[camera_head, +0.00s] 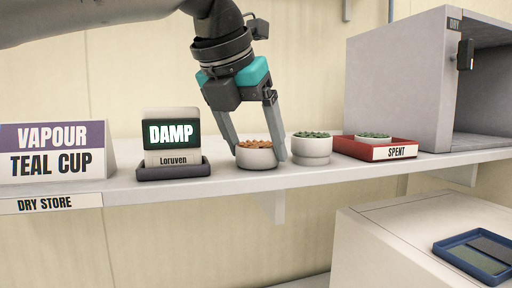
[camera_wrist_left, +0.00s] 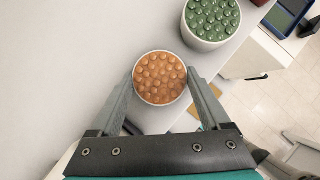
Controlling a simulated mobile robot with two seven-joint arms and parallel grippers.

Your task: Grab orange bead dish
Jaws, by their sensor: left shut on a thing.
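The orange bead dish (camera_head: 257,157) is a small round white dish full of orange beads, standing on the white shelf. It also shows in the left wrist view (camera_wrist_left: 160,78). My left gripper (camera_head: 261,154) reaches down from above with one finger on each side of the dish. In the left wrist view, the fingers (camera_wrist_left: 160,88) flank the dish and are shut on it. The dish looks upright and at shelf height; whether its base touches the shelf is hard to tell. My right gripper is in neither view.
A dish of green beads (camera_head: 311,150) stands close to the right. A red tray (camera_head: 345,147) marked SPENT holds another green-bead dish. A DAMP box (camera_head: 172,134) sits in a dark tray at left. An open grey cabinet (camera_head: 400,80) stands at right.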

